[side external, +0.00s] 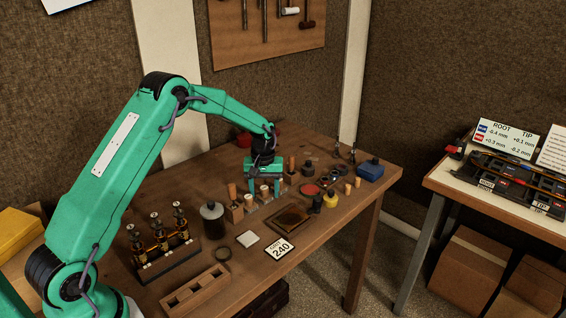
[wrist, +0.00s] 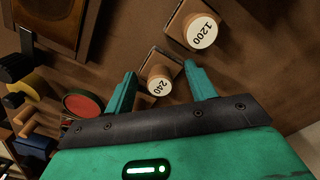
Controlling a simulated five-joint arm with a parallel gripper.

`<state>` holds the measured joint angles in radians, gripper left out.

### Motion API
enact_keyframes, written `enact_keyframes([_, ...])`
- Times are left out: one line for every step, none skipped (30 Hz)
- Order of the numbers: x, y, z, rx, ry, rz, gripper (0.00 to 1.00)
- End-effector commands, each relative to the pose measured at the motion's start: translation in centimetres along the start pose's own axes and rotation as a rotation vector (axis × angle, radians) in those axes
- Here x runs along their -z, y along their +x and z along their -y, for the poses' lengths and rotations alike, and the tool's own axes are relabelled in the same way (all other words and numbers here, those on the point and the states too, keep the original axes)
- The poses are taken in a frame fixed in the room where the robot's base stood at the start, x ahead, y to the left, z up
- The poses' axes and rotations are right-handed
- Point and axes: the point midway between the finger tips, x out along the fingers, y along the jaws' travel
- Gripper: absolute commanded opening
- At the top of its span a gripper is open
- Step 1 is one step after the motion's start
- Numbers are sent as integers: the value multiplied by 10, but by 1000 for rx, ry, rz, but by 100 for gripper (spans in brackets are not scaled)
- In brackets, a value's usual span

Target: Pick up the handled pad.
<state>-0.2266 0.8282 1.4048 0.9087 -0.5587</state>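A handled pad (wrist: 160,78) with a wooden handle and a pale round end marked 240 shows in the wrist view, between the fingers of my gripper (wrist: 160,70). The fingers are open, one on each side of the handle, with gaps visible; I see no contact. A second handled pad (wrist: 195,26) marked 1200 stands above and to the right, outside the fingers. In the side external view my gripper (side external: 263,183) points down over the row of wooden-handled pads, partly hiding them. A white card (side external: 279,248) reading 240 lies near the table's front edge.
A dark tray (side external: 292,216), a red round tin (wrist: 83,104) and a blue box (side external: 370,170) lie to the right of the pads in the side view. Small items crowd nearby.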

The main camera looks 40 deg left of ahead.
Motion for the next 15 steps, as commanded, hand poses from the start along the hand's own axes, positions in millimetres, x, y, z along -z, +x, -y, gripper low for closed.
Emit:
enact_keyframes([0,0,0,0,0,0,33])
enact_keyframes([0,0,0,0,0,0,33])
enact_keyframes([0,0,0,0,0,0,33])
enact_keyframes([0,0,0,0,0,0,33])
enact_keyframes([0,0,0,0,0,0,33])
enact_keyframes([0,0,0,0,0,0,33])
enact_keyframes([0,0,0,0,0,0,33])
enact_keyframes([0,0,0,0,0,0,33])
enact_keyframes([0,0,0,0,0,0,33])
enact_keyframes([0,0,0,0,0,0,33])
enact_keyframes([0,-1,0,0,0,-1,33])
enact_keyframes([0,-1,0,0,0,-1,33])
enact_keyframes([0,-2,0,0,0,-1,33])
enact_keyframes([0,-3,0,0,0,-1,33])
enact_keyframes([0,-4,0,0,0,-1,33])
